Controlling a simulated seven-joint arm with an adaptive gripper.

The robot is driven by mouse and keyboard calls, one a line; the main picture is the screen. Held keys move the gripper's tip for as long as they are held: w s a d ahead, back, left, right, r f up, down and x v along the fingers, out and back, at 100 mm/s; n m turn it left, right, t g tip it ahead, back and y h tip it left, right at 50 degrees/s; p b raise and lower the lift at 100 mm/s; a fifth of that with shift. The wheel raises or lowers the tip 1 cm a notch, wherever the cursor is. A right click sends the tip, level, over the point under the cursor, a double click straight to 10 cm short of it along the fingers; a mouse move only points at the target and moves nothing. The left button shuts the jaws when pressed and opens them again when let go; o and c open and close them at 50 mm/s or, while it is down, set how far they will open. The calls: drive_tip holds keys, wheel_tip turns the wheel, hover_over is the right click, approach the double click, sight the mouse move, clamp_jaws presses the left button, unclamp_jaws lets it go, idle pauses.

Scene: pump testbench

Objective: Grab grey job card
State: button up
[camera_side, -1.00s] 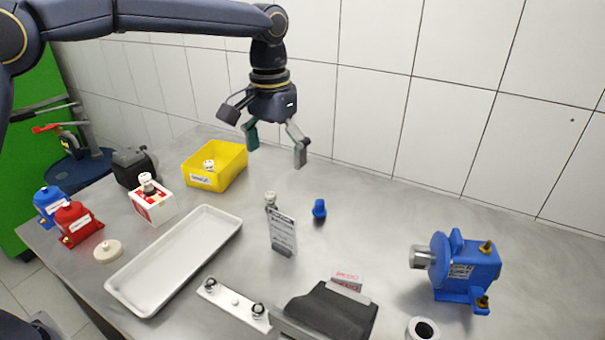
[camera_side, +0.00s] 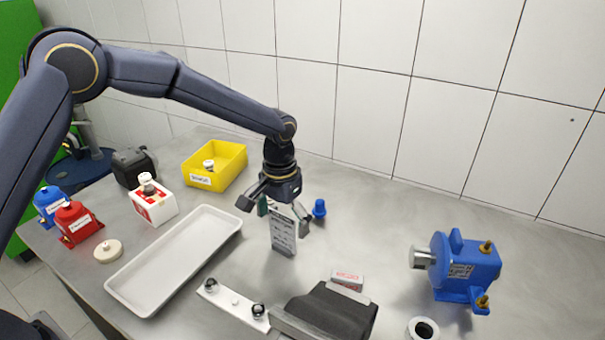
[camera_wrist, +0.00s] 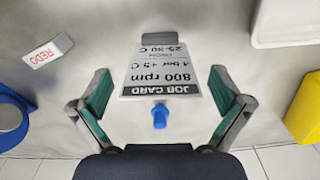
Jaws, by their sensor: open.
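The grey job card (camera_side: 284,232) stands upright in its stand on the bench in the side view. In the wrist view the job card (camera_wrist: 161,72) shows its printed face, with "JOB CARD" and "800 rpm", upside down. My gripper (camera_side: 283,215) is low over the card's upper part, pointing down. In the wrist view my gripper (camera_wrist: 160,80) is open, with one green-padded finger on each side of the card. A gap shows between each finger and the card. The card's top edge is partly hidden by the gripper in the side view.
A blue knob (camera_side: 320,208) stands just behind the gripper. The white tray (camera_side: 119,286) and yellow bin (camera_side: 232,174) are to the left. A REDO block (camera_side: 347,280), black item (camera_side: 327,311) and blue pump (camera_side: 466,268) are to the right. Bench between card and pump is clear.

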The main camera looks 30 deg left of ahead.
wheel_tip(320, 180, down, 2)
drive_tip(key=shift+c, duration=0.3)
drive_tip(key=c, duration=1.1)
drive_tip(key=shift+r, duration=0.1)
drive_tip(key=shift+c, duration=0.2)
